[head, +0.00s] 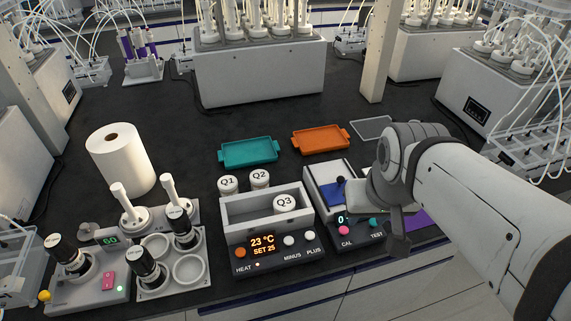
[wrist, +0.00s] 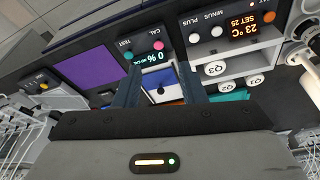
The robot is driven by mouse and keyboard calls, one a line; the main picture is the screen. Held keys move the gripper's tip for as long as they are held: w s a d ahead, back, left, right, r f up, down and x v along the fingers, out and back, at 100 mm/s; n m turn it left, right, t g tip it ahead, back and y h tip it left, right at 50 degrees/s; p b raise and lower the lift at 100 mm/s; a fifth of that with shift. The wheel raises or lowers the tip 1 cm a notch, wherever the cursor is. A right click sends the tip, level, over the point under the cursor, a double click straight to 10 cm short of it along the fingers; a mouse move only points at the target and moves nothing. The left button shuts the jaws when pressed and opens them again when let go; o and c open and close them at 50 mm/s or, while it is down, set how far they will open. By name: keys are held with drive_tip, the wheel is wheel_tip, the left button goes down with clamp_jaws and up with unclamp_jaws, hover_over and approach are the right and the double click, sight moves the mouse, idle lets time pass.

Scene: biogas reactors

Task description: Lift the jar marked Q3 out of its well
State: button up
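The jar marked Q3 (head: 285,203) has a white round lid with dark lettering. It sits at the right inside the grey open-topped heater box (head: 236,229), its lower part hidden by the front wall. In the wrist view, the Q3 lid (wrist: 214,68) lies right of my fingers. Jars Q1 (head: 228,183) and Q2 (head: 260,177) stand behind the box's back wall. My gripper (wrist: 160,68) is open, its two dark fingers apart with nothing held. It is over the tester with CAL and TEST buttons, right of the heater in the head view.
The tester (head: 325,180) stands close beside the heater. Teal (head: 248,152) and orange (head: 320,139) trays lie behind. A paper roll (head: 121,160) and a stirrer station with black-capped bottles (head: 144,266) stand left. A purple mat (wrist: 87,69) lies beyond the tester. The dark bench middle is clear.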

drive_tip(key=shift+o, duration=1.4)
drive_tip(key=shift+w, duration=0.5)
drive_tip(key=o, duration=0.3)
drive_tip(key=shift+n+g, duration=0.3)
drive_tip(key=shift+n, duration=0.2)
drive_tip(key=w+a, duration=0.1)
drive_tip(key=w, duration=0.1)
drive_tip(key=w+a, duration=0.1)
drive_tip(key=w, duration=0.1)
drive_tip(key=shift+a+f, duration=0.25)
drive_tip(key=shift+a, duration=0.1)
drive_tip(key=n+g+p, duration=0.2)
drive_tip(key=n+g, duration=0.1)
drive_tip(key=n, duration=0.2)
hover_over(283, 200)
wheel_tip(283, 200, down, 14)
drive_tip(key=shift+r, duration=0.1)
wheel_tip(283, 200, down, 2)
drive_tip(key=shift+a+f, duration=0.1)
drive_tip(key=shift+f, duration=0.15)
drive_tip(key=shift+f+p, duration=0.95)
drive_tip(key=shift+f, duration=1.8)
